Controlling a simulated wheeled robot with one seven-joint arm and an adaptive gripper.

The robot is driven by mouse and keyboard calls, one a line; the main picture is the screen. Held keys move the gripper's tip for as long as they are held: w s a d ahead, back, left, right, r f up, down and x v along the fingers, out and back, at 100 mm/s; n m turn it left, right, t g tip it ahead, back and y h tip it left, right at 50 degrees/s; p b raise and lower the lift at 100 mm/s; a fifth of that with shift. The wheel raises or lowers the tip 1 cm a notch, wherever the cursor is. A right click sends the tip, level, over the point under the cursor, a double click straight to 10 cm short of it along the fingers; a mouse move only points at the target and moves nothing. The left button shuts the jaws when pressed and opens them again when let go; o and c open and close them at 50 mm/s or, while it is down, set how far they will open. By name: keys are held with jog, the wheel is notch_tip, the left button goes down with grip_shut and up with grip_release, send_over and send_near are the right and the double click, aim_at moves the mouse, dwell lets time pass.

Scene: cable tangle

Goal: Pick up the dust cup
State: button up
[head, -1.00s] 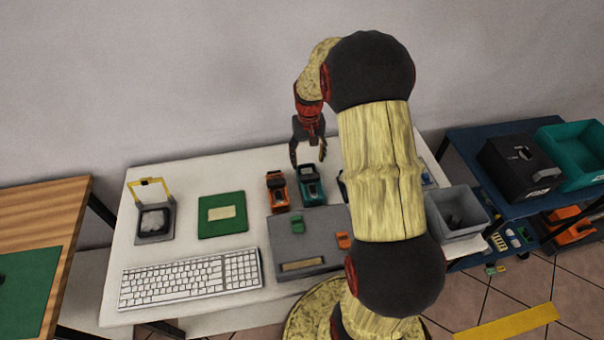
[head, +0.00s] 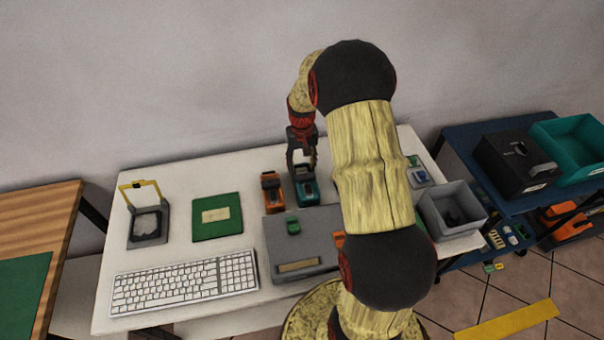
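No object in the head view is plainly recognisable as a dust cup. My gripper (head: 302,170) points down over a teal block-like object (head: 307,193) with a dark upper part at the back of the white table. The fingers are close to its top and partly hide it; I cannot tell whether they touch or grip it. An orange object (head: 272,190) of similar shape stands just to its left.
A grey panel (head: 285,250) with small green and orange pieces lies in front. A keyboard (head: 186,283), a green mat (head: 203,233) and a grey device (head: 149,241) are to the left. A grey bin (head: 437,219) stands right, beyond my arm.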

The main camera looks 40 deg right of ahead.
jog(key=c, duration=0.6)
notch_tip(320, 180, up, 10)
jog(key=p, duration=0.2)
jog(key=shift+p, duration=0.35)
jog(key=o, duration=0.4)
jog(key=c, duration=0.4)
jog(key=shift+a, duration=0.1)
jog(key=shift+c, duration=0.5)
